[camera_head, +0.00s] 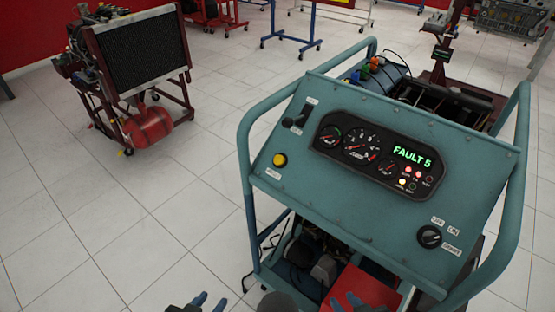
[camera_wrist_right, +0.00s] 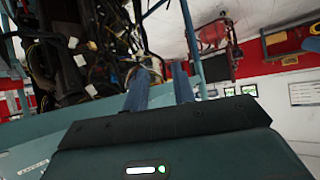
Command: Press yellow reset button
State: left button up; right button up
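The yellow reset button (camera_head: 280,160) sits on the left part of the teal control panel (camera_head: 300,195), above a small white label. The panel's display reads "FAULT 5" in green. My left gripper (camera_head: 210,301) is at the bottom edge of the head view, below and left of the button and well apart from it. Its two blue fingertips are parted. My right gripper (camera_head: 346,302) is at the bottom edge, below the panel and in front of a red part. In the right wrist view its blue fingers (camera_wrist_right: 160,85) are spread with nothing between them.
A teal tube frame (camera_head: 248,185) surrounds the panel. The panel also carries gauges (camera_head: 361,145), a toggle switch (camera_head: 298,116) and a rotary key switch (camera_head: 428,237). Another trainer with a radiator (camera_head: 145,52) stands at upper left. The tiled floor left of the panel is clear.

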jog(key=shift+w, duration=0.1)
grip_shut()
jog(key=shift+s+f, duration=0.15)
jog(key=shift+s, duration=0.15)
jog(key=shift+w+r, duration=0.2)
jog(key=shift+w, duration=0.1)
dwell(0.7)
